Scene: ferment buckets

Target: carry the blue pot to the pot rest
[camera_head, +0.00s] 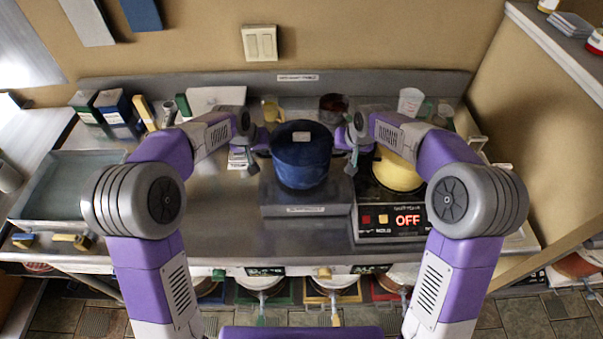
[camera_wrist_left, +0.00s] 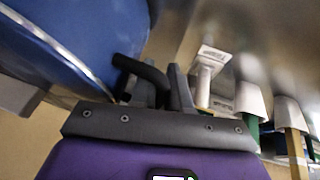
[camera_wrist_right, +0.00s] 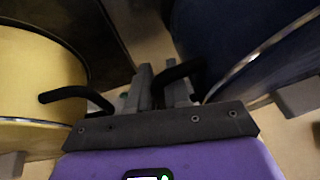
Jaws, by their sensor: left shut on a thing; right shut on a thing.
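The blue pot (camera_head: 300,168) is upright, over or on a grey block with a front label too small to read, which looks like the pot rest (camera_head: 292,210). I cannot tell whether the pot's base touches it. My left gripper (camera_head: 260,147) is shut on the pot's left handle; the left wrist view shows the black handle (camera_wrist_left: 142,72) between its fingers, beside the pot's blue wall (camera_wrist_left: 60,45). My right gripper (camera_head: 343,145) is shut on the right handle (camera_wrist_right: 178,76), with the pot wall (camera_wrist_right: 235,40) beside it.
A yellow pot (camera_head: 396,172) stands close on the right, on a cooker (camera_head: 390,227) reading OFF; its handle (camera_wrist_right: 75,94) is near my right gripper. A tray (camera_head: 65,190) and boxes (camera_head: 117,108) are at left. The counter (camera_head: 225,215) front-left of the rest is clear.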

